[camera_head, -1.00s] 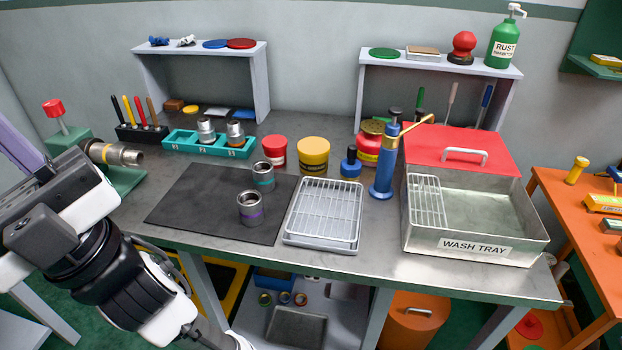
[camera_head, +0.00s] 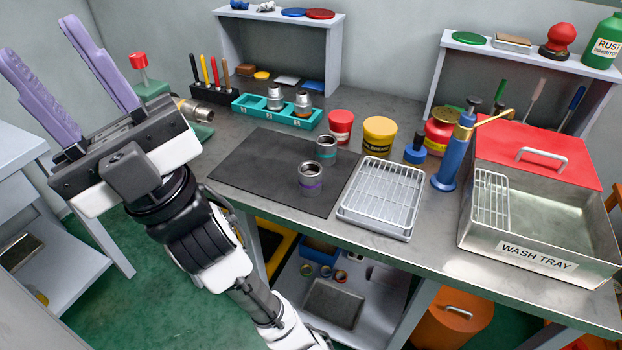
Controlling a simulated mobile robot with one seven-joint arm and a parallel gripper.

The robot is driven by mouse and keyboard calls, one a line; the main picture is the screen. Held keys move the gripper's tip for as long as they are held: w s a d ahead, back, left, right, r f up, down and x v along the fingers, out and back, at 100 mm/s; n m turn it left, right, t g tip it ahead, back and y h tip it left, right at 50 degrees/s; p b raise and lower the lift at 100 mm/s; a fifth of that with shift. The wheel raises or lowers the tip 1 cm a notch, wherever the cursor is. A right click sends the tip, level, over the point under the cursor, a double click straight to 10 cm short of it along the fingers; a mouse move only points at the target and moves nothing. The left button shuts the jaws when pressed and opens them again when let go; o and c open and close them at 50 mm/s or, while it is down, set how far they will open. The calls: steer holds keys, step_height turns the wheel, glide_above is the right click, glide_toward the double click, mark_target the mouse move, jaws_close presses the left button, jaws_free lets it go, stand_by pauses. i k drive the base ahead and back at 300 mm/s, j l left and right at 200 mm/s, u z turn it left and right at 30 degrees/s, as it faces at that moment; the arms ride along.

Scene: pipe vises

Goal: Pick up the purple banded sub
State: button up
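The purple banded sub (camera_head: 311,180) is a short grey metal cylinder with a purple band. It stands upright on the black mat (camera_head: 250,185), near the mat's right side. A similar sub with a teal band (camera_head: 326,148) stands just behind it. My gripper (camera_head: 72,75) is at the upper left, with two long lilac fingers spread wide apart. It is open and empty, left of the bench and well away from the purple banded sub. The fingers point up and away from the mat.
A wire rack tray (camera_head: 380,200) lies right of the mat. Behind are a teal numbered holder (camera_head: 262,112) with metal fittings, a red jar (camera_head: 340,125), a yellow tub (camera_head: 379,135) and a blue pump (camera_head: 450,160). The wash tray (camera_head: 535,255) fills the right. A vise (camera_head: 190,112) stands behind my gripper.

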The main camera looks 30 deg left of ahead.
mark_target(310, 172)
steer(key=i+j+z, duration=0.15)
steer(key=j, duration=0.3)
steer(key=j+z, duration=0.15)
steer(key=j, duration=0.3)
steer(key=i+j+z, duration=0.15)
steer(key=j, duration=0.3)
